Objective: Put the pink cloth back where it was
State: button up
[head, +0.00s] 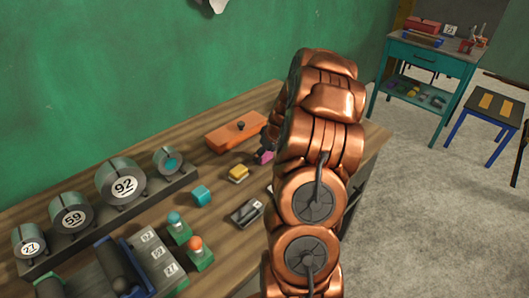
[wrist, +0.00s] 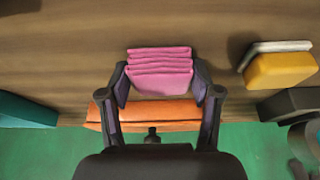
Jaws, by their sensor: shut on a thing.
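The pink cloth (wrist: 160,76) is a folded stack between the two fingers of my gripper (wrist: 161,88) in the wrist view. The fingers are shut on its left and right sides. In the head view only a small piece of the pink cloth (head: 264,158) shows, beside my arm, which hides most of my gripper. I cannot tell whether the cloth touches the wooden bench (head: 225,154) or hangs just above it.
An orange box with a dark knob (head: 236,136) lies close by at the wall. A yellow block (head: 238,173), teal cube (head: 201,195) and dark device (head: 247,212) stand nearby. Numbered cylinders (head: 123,184) line the bench's left. A teal table (head: 427,59) stands far right.

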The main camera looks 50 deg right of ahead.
jog(key=shift+f, duration=0.2)
jog(key=o, duration=1.1)
jog(key=shift+r, duration=0.1)
